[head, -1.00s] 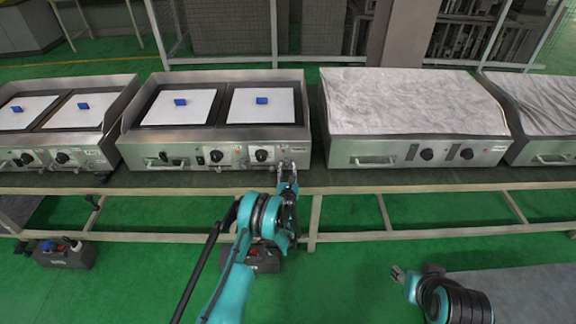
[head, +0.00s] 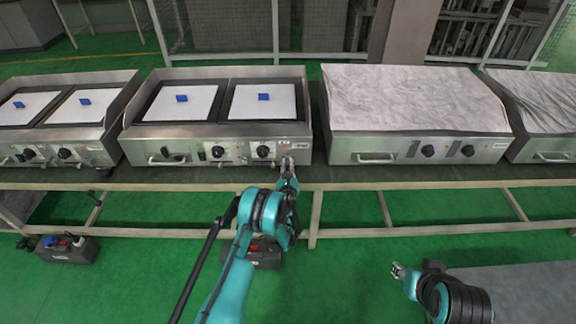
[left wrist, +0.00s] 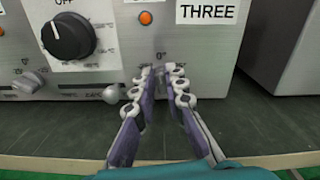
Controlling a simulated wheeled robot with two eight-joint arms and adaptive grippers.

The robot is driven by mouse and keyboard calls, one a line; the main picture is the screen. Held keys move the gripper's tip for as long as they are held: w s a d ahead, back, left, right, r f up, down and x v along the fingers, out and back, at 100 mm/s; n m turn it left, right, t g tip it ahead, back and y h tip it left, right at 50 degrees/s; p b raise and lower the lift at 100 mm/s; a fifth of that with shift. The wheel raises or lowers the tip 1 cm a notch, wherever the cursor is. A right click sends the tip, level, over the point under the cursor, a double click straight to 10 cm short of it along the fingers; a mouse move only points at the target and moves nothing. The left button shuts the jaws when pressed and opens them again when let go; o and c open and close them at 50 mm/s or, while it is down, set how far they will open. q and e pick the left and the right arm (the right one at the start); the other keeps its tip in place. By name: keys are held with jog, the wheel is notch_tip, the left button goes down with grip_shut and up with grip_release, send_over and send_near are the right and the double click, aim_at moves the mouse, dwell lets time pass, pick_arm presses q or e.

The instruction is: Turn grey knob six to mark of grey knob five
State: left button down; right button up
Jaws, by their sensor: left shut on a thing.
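My left gripper (head: 287,163) is at the front panel of the middle-left griddle (head: 200,151), low and right of its right black knob (head: 263,152). In the left wrist view the fingers (left wrist: 160,72) are close together just under a "0°" mark, shut on a small part at the panel, likely grey knob six; the fingers hide it. Another grey knob (left wrist: 28,83) is at the left, below the large black knob (left wrist: 68,37), likely grey knob five. Its number cannot be read. My right gripper (head: 397,270) hangs low at the right, away from the griddles.
A label reading "THREE" (left wrist: 208,12) and an orange lamp (left wrist: 146,18) are above the fingers. A grey ball-ended part (left wrist: 110,94) is close left of them. A covered griddle (head: 415,100) stands to the right across a gap. The bench edge (head: 390,184) runs below.

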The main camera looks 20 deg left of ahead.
pick_arm(q)
jog(key=n, duration=0.5)
jog(key=shift+a+f+n, duration=0.1)
jog(key=shift+a+n, duration=0.15)
jog(key=shift+n, duration=0.05)
jog(key=shift+s+a+f+n, duration=0.1)
jog(key=shift+n, duration=0.95)
jog(key=shift+a+f+n, duration=0.1)
jog(key=shift+n, duration=0.95)
jog(key=c, duration=1.6)
grip_release()
jog(key=shift+o, duration=0.2)
notch_tip(320, 180, up, 10)
